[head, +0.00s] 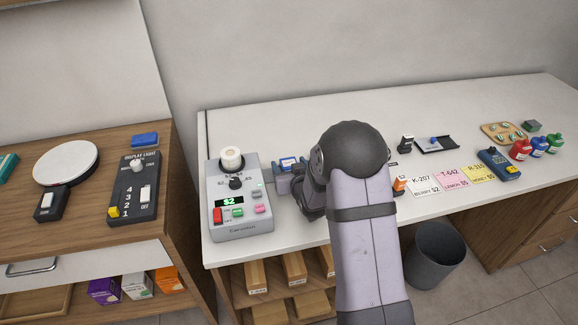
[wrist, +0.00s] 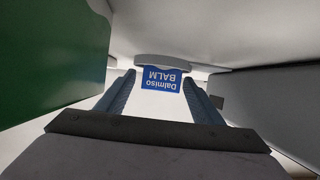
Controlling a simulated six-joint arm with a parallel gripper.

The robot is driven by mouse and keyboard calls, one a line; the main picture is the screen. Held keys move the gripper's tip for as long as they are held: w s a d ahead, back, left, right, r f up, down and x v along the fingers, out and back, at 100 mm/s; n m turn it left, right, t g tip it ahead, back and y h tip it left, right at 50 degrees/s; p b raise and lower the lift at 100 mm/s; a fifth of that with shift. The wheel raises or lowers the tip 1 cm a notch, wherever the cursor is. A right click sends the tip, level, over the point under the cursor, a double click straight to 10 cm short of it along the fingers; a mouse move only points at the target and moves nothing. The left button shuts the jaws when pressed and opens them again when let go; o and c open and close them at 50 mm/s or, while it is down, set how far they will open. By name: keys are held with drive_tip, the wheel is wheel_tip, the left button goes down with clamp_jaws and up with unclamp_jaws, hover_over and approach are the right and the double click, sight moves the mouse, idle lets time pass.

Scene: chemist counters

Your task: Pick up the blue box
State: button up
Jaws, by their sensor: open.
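A small blue box (wrist: 161,78) with white lettering "Dalmiso BALM", upside down in the wrist view, is just ahead of my fingertips, centred between them. In the head view, a small blue and white item (head: 288,162), apparently the same box, shows at my gripper (head: 291,178), just right of the grey machine. In the wrist view, my gripper (wrist: 159,92) is open, with one finger on each side of the box and a visible gap on both sides. Most of the box's body is hidden.
A large green surface (wrist: 52,55) fills the wrist view's left side; a grey block (wrist: 275,98) is at right. Price cards (head: 453,178) and bottles (head: 520,149) are farther right. The counter's back is clear.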

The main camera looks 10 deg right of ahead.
sight(289, 164)
drive_tip(key=c, duration=1.3)
drive_tip(key=shift+o, duration=0.2)
drive_tip(key=shift+r, duration=0.1)
drive_tip(key=shift+r+b, duration=0.5)
drive_tip(key=shift+r, duration=4.55)
